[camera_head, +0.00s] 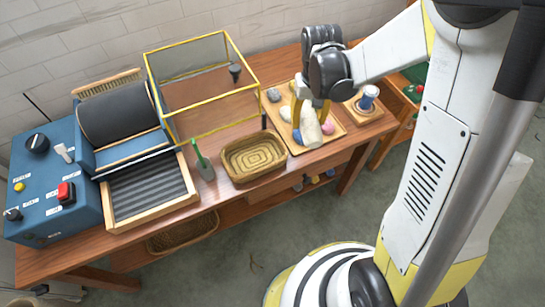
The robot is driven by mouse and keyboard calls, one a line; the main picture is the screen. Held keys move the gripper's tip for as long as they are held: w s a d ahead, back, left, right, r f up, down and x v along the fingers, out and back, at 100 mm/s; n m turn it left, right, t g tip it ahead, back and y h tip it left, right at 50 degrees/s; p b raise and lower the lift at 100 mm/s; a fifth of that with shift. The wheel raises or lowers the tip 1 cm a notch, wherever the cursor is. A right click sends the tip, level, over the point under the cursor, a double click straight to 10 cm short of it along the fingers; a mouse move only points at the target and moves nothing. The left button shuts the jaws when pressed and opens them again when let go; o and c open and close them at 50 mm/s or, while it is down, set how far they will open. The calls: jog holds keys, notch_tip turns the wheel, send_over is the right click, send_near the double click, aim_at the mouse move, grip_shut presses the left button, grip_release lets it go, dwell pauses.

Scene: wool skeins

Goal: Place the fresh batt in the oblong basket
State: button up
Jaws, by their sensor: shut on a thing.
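My gripper (310,110) is over the wooden tray at the right of the bench, its yellow fingers pointing down. It is shut on a cream-white roll, which looks like the batt (311,130). The roll hangs tilted over the tray; I cannot tell whether its lower end touches it. The oblong wicker basket (279,171) stands on the bench just left of the tray, and its woven bottom shows empty.
A blue-white spool (368,97) stands at right.

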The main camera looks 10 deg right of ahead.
notch_tip(320, 180, down, 9)
jog(key=b, duration=0.8)
jog(key=s+a+f+n, duration=0.1)
jog(key=s+a+n, duration=0.3)
jog(key=n, duration=0.7)
jog(key=s+a+f+n, duration=0.1)
jog(key=a+n, duration=0.6)
jog(key=n, duration=0.3)
jog(key=b, duration=0.3)
send_over(254, 159)
notch_tip(254, 159, down, 6)
jog(key=shift+w+d+f, duration=0.1)
jog(key=shift+f, duration=0.1)
jog(key=shift+f+b, duration=1.05)
jog(key=shift+f, duration=0.9)
